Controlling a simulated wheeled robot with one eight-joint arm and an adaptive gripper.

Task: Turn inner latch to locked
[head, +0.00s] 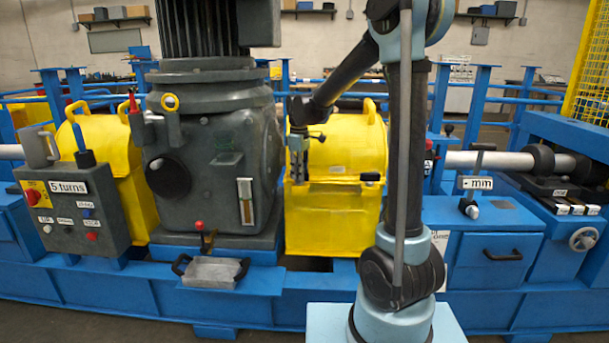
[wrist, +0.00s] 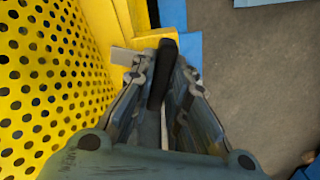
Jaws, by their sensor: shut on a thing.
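My gripper (head: 298,165) is at the front left of the yellow guard cover (head: 340,160) in the head view, beside the dark grey gearbox. In the wrist view its fingers (wrist: 166,80) are shut around a black latch handle (wrist: 163,70), which sticks up between them. Behind the handle are a yellow bracket and a pale metal plate (wrist: 127,57). The fingers hide the lower part of the handle. Another dark latch (head: 370,176) is at the right side of the same cover, apart from my gripper. I cannot tell either latch's locked state.
The grey gearbox (head: 212,150) stands close to the left of my gripper. Yellow perforated metal (wrist: 45,80) fills the left of the wrist view. A control box (head: 75,208) reads "5 turns". Blue frame beams run along the front; open floor (wrist: 245,70) shows at right.

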